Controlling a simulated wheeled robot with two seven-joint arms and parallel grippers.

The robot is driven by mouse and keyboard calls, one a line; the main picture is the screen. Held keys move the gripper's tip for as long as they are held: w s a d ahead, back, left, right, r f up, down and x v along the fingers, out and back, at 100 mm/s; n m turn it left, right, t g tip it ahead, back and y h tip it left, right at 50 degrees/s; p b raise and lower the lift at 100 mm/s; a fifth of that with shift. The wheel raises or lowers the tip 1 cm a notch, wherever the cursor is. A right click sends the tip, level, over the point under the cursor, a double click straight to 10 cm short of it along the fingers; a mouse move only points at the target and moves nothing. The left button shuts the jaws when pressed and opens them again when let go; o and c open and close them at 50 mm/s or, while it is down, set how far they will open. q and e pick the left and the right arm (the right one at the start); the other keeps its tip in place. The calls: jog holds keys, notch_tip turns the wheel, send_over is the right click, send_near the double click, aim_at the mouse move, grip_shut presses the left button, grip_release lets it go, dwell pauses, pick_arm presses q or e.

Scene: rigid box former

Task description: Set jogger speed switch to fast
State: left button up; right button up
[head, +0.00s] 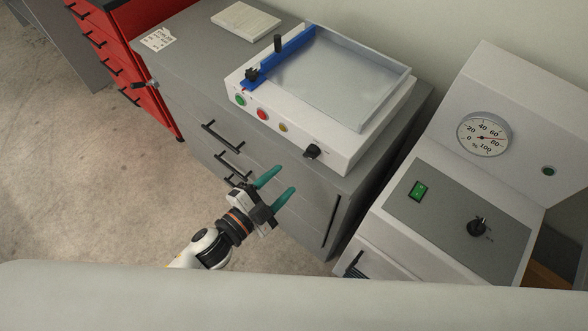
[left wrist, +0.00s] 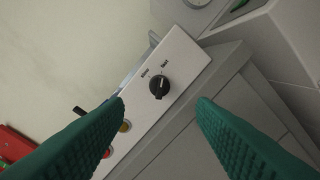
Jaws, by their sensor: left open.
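The jogger (head: 340,150) is a white box with a clear tray and a blue fence, on a grey cabinet. Its speed switch (head: 312,151) is a black rotary knob at the right end of the front panel. In the left wrist view the knob (left wrist: 159,87) shows whole, with two small labels above it; I cannot tell for sure which label it points to. My left gripper (head: 285,179) has green fingers, is open and empty, and is in front of and below the knob, apart from it. In the left wrist view the knob lies between the fingertips (left wrist: 160,103). My right gripper is not in view.
Green (head: 241,100), red (head: 262,113) and yellow (head: 283,127) buttons sit left of the knob. A second machine with a gauge (head: 483,137), a green switch (head: 417,190) and another black knob (head: 477,227) stands at right. A paper stack (head: 246,20) lies at the back left.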

pick_arm(q)
jog(key=v, duration=0.2)
jog(key=shift+s+a, duration=0.25)
dwell(0.4)
jog(key=s+a+f+n+g+y, duration=0.2)
jog(key=a+f+n+y, duration=0.15)
jog(key=f, duration=0.65)
jog(key=s+a+f+n+g+y, duration=0.1)
jog(key=s+a+f+n+y, duration=0.3)
jog(key=f, duration=0.6)
jog(key=a+f+n+g+y, duration=0.15)
jog(key=a+f, duration=0.35)
jog(key=f, duration=0.5)
jog(key=s+a+f+n+g, duration=0.1)
jog(key=s+f+n+g, duration=0.1)
jog(key=s+f, duration=0.3)
jog(key=s+a+f+n+g+y, duration=0.1)
jog(key=s+f+n+g, duration=0.1)
jog(key=s, duration=0.8)
jog(key=s+a+f+n+g, duration=0.1)
jog(key=s+f+n+g, duration=0.1)
jog(key=s+f+g, duration=0.2)
jog(key=s+f, duration=0.3)
jog(key=s, duration=0.1)
jog(key=shift+s+a+f+y, duration=0.35)
jog(key=shift+y, duration=0.05)
